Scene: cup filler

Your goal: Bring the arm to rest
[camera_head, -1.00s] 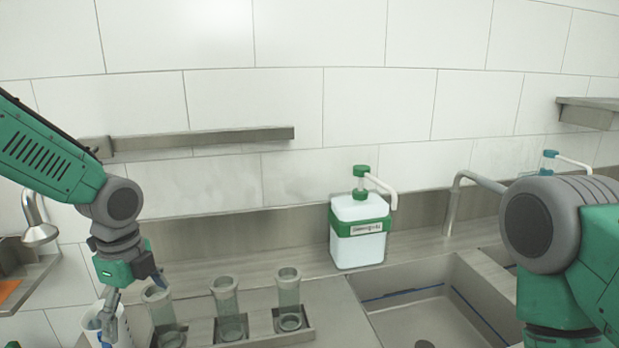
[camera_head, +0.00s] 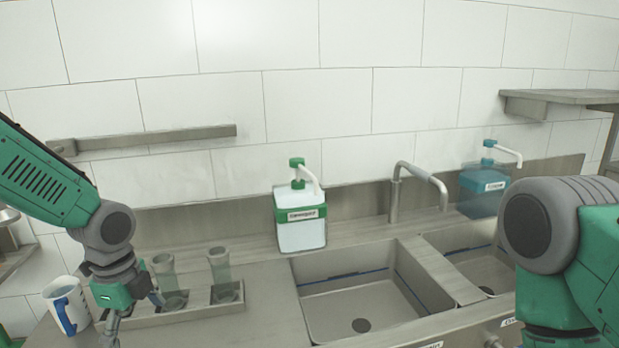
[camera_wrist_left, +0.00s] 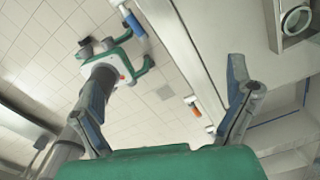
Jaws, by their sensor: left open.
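My left arm comes in from the left in the head view. Its gripper (camera_head: 135,312) hangs over the counter's left part, just right of a white mug with a blue handle (camera_head: 66,304). A gap shows between mug and gripper. In the left wrist view the two fingers (camera_wrist_left: 171,70) are spread, with nothing held between them. My right arm fills the right edge of the head view, with its gripper out of the frame.
A metal holder (camera_head: 200,308) with clear tubes (camera_head: 221,272) stands right of my left gripper. Behind are a green-labelled dispenser (camera_head: 300,228), a faucet (camera_head: 397,190), sinks (camera_head: 372,296) and a blue dispenser (camera_head: 484,188). A wall rail (camera_head: 160,138) runs above.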

